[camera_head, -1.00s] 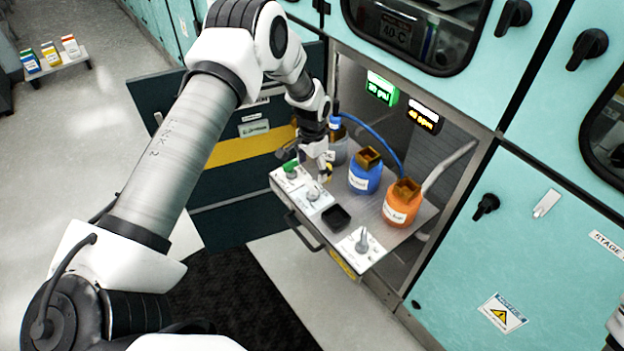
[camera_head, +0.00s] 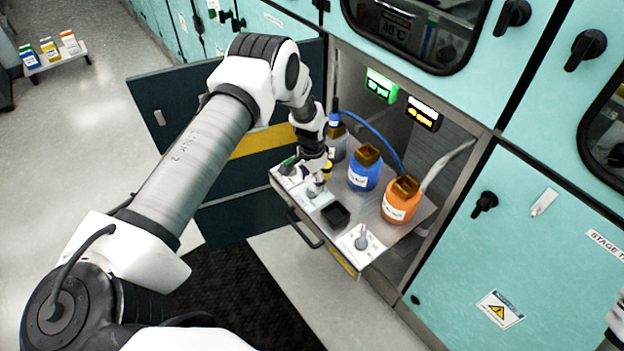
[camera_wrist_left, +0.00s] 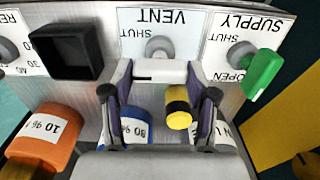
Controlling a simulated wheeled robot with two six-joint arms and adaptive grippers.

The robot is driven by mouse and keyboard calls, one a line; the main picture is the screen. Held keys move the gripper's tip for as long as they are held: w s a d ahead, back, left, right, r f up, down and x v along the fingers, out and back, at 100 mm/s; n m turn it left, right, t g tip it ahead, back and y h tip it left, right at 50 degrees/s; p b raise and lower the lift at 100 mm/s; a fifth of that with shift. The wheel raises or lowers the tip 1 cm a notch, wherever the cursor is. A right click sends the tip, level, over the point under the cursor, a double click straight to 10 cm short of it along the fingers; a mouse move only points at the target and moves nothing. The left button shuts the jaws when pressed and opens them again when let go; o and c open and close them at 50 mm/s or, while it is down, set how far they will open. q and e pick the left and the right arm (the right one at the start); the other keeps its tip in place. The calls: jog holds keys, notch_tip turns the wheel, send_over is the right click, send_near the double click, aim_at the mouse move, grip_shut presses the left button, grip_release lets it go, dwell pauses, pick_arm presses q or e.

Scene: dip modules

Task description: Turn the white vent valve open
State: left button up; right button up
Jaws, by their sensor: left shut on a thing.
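The white vent valve handle (camera_wrist_left: 160,71) is a short bar in front of a grey round base (camera_wrist_left: 159,47) on the panel marked VENT. In the left wrist view it lies between the two fingers of my left gripper (camera_wrist_left: 160,95), which is shut on it. In the head view my left gripper (camera_head: 317,187) is down at the drawer's front-left panel and largely hides the valve. The word SHUT shows beside the valve base; the rest of its scale is hidden.
The green supply valve (camera_wrist_left: 262,73) is close beside the vent valve. A black square cup (camera_head: 335,215), a grey knob (camera_head: 361,240), a blue bottle (camera_head: 364,170) and an orange bottle (camera_head: 401,200) stand on the drawer. A yellow-black cylinder (camera_wrist_left: 178,107) is near the fingers.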

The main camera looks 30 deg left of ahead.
pick_arm(q)
jog(key=shift+n, duration=0.3)
jog(key=n+b, duration=0.1)
jog(key=n, duration=0.7)
jog(key=shift+n, duration=0.4)
jog(key=n, duration=0.4)
jog(key=shift+n, duration=2.2)
jog(key=o, duration=1.2)
jog(key=shift+c, duration=0.2)
